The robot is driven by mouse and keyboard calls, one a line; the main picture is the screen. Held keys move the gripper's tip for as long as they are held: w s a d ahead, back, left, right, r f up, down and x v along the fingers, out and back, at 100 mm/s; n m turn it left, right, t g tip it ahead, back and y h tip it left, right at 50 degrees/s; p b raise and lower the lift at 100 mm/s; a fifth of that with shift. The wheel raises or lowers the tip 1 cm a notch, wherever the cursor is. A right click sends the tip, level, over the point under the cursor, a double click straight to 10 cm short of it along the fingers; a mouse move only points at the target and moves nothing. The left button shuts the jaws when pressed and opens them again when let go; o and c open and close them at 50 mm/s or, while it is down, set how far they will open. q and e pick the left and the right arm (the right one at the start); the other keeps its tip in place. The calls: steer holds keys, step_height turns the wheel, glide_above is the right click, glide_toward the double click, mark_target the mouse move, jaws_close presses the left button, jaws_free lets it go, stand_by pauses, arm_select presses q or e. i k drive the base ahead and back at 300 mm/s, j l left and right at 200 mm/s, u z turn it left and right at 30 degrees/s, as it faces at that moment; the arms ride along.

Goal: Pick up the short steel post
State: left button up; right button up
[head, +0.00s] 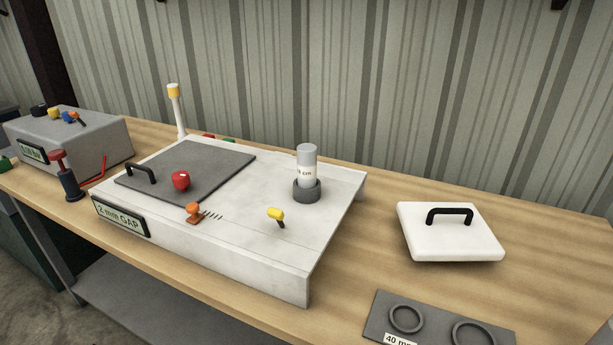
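A short grey metal-looking cylinder (307,158), which fits the steel post, stands upright in a dark grey collar (307,190). The collar is on the right part of a white machine top (255,210). A pale label on the cylinder ends in "cm"; its number is hard to read. The cylinder's lower end is hidden by the collar. Neither of my grippers is in view.
A yellow-tipped lever (276,215) and an orange knob (193,211) sit forward of the post. A white handled block (450,238) and a ringed plate (395,320) lie on the wooden bench (350,275).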

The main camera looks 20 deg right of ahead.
mark_target(306, 152)
steer(key=l+z, duration=0.2)
steer(key=z, duration=1.45)
steer(key=i+l+z, duration=0.2)
steer(key=l, duration=0.25)
steer(key=k+l, duration=0.05)
steer(key=k, duration=0.05)
